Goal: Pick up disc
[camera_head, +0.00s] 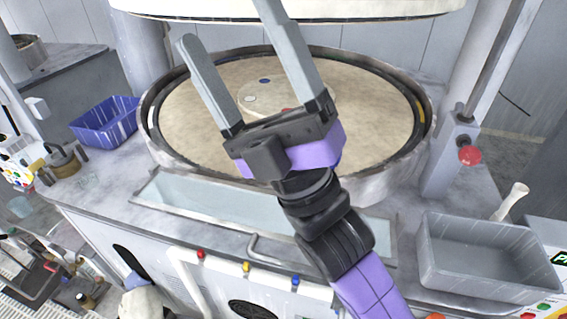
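A large round beige platen (378,125) lies inside a metal-rimmed basin. On it, near the middle, is a flat round beige plate (275,97). The plate bears small round spots: a blue disc (264,81), a whitish one (250,98) and a red one (286,110) partly behind my finger. I cannot tell which of these is the disc of the task. My gripper (232,20) is open, with two long grey fingers spread wide and nothing between them. It is in front of the platen in the picture, and its right finger and body hide part of the plate.
A round upper plate (290,12) hangs over the platen. A blue basket (105,122) stands at the left and a grey tray (484,285) at the lower right. A post with a red button (469,156) rises at the right.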

